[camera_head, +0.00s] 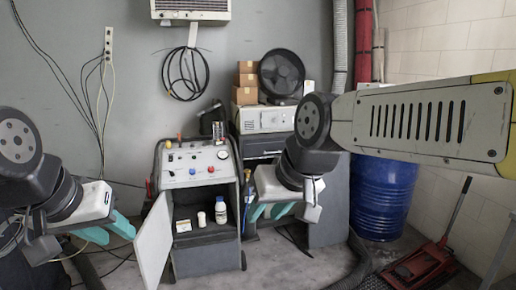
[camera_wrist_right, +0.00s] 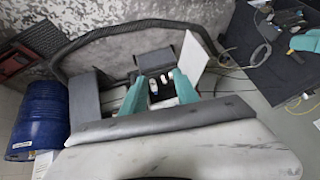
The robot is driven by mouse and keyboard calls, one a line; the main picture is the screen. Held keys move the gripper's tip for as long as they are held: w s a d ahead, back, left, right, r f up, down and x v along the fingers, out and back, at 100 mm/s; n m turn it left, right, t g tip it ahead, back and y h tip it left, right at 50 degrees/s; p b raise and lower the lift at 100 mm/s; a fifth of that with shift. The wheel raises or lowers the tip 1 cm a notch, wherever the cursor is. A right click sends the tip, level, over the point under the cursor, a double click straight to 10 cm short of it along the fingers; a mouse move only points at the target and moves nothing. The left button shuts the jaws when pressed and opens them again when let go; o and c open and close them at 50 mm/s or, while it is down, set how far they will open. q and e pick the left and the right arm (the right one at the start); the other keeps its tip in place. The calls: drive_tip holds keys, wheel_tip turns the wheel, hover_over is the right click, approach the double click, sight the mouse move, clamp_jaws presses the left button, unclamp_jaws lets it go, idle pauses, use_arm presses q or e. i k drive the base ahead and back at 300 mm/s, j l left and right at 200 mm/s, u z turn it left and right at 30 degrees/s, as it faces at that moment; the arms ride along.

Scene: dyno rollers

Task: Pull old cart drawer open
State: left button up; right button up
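The cart (camera_head: 200,166) with a sloped control panel stands in the middle of the head view. Its white door (camera_head: 154,243) hangs open, showing a compartment with small bottles. Behind it to the right, a dark cabinet has a drawer front (camera_head: 263,147) that looks closed; my right arm hides part of the cabinet. I cannot tell which one the old cart is. My right gripper (camera_head: 270,211) is in front of the cabinet, right of the cart, empty; its teal fingers are apart in the right wrist view (camera_wrist_right: 159,92). My left gripper (camera_head: 107,229) is left of the white door, open and empty.
A white bottle (camera_head: 220,211) stands in the compartment. A beige box-shaped device (camera_head: 264,119), cardboard boxes (camera_head: 246,76) and a black fan (camera_head: 281,74) sit on the cabinet. A blue barrel (camera_head: 382,198) and a red floor jack (camera_head: 422,266) stand at the right. Cables trail on the left.

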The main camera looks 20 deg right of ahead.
sight(276, 146)
drive_tip(key=i+l, duration=0.15)
drive_tip(key=i, duration=0.35)
drive_tip(key=i+l, duration=0.1)
drive_tip(key=i, duration=0.4)
drive_tip(key=i+l+u, duration=0.1)
drive_tip(key=i, duration=0.35)
drive_tip(key=i+l, duration=0.2)
drive_tip(key=i, duration=0.3)
drive_tip(key=i+l+u, duration=0.1)
drive_tip(key=i, duration=0.4)
drive_tip(key=i+l, duration=0.3)
drive_tip(key=i, duration=0.15)
